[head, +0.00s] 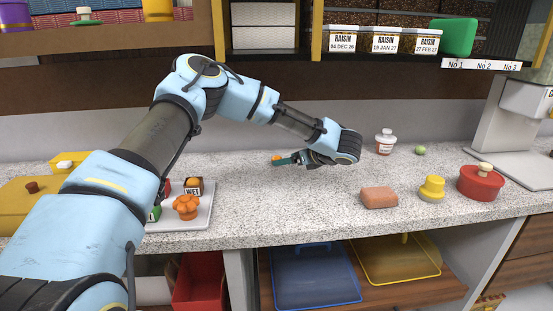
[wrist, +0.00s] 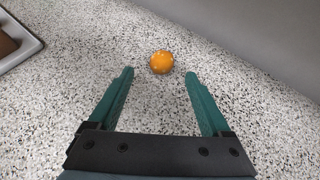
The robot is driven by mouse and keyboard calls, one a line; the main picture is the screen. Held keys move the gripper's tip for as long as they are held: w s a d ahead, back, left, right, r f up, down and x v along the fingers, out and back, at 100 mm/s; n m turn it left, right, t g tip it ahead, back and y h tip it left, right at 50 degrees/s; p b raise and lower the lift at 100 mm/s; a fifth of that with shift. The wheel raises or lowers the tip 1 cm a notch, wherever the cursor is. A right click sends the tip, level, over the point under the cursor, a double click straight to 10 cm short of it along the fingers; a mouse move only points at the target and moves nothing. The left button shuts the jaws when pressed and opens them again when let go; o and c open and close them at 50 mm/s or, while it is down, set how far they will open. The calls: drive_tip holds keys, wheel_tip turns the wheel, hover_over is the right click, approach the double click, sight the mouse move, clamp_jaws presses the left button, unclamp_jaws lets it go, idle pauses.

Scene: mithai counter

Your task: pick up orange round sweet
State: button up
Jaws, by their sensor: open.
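The orange round sweet (wrist: 161,62) lies on the speckled counter, just beyond my fingertips and roughly midway between them in the wrist view. In the head view a small orange bit of it (head: 276,158) shows at the tip of my gripper. My gripper (wrist: 160,75) is open and empty, with its two green fingers spread apart low over the counter. In the head view my gripper (head: 279,161) points left, and its fingers partly hide the sweet.
A white tray (head: 208,217) with an orange fluted piece (head: 186,206) and a box marked WET (head: 194,186) stands left. A pink block (head: 379,197), yellow lidded pot (head: 432,188), red pot (head: 481,184), white jar (head: 385,142) and green ball (head: 420,150) stand right. The counter (head: 290,205) is clear between.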

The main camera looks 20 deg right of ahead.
sight(281, 167)
drive_tip(key=shift+p+x, duration=0.95)
drive_tip(key=shift+x, duration=1.25)
drive_tip(key=shift+d, duration=0.1)
clamp_jaws()
